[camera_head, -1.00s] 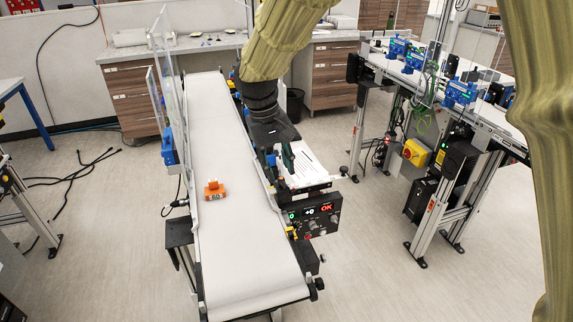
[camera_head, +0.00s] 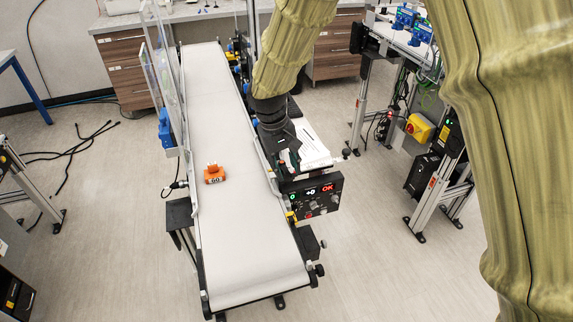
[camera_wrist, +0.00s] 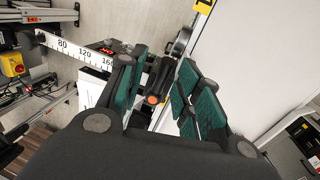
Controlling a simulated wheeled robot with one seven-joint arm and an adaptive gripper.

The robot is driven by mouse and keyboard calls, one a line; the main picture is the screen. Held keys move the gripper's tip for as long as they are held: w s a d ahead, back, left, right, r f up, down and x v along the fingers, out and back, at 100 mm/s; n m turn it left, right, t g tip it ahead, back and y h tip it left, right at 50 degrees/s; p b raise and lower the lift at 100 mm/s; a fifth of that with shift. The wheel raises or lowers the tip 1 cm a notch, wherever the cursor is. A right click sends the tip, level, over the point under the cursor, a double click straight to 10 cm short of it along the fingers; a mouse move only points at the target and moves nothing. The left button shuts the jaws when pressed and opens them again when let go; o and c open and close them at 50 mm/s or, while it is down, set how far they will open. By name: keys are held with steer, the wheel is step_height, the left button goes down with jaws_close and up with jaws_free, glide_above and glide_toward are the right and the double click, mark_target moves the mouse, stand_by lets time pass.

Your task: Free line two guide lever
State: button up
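A black lever with an orange end (camera_wrist: 152,99) shows in the wrist view, beside the metal rail at the conveyor's edge. I take it for the guide lever. My gripper (camera_wrist: 163,82) is open, with teal finger pads on either side of the lever; a gap shows on the right, and I cannot tell whether the left pad touches it. In the head view my gripper (camera_head: 286,166) points down at the right edge of the near conveyor (camera_head: 225,245), above the control box (camera_head: 314,197). The lever is hidden there by my arm.
An orange block (camera_head: 213,174) sits on the belt. A clear guard (camera_head: 163,60) stands along the belt's left side. A number scale (camera_wrist: 75,50) shows in the wrist view. Another conveyor line (camera_head: 410,50) stands at the right. Cables (camera_head: 80,150) lie on the left floor.

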steer(key=shift+d+f, duration=0.1)
steer(key=shift+f, duration=0.05)
steer(key=shift+s, duration=0.3)
steer(key=shift+s+r, duration=0.2)
steer(key=shift+s, duration=0.6)
steer(key=shift+w+f, duration=0.25)
steer(key=shift+w, duration=0.1)
steer(key=shift+w+f, duration=0.2)
steer(key=shift+w, duration=0.15)
steer(key=shift+c, duration=1.4)
steer(key=c, duration=0.3)
steer(key=shift+s+r, duration=0.15)
steer(key=shift+s, duration=0.05)
jaws_close()
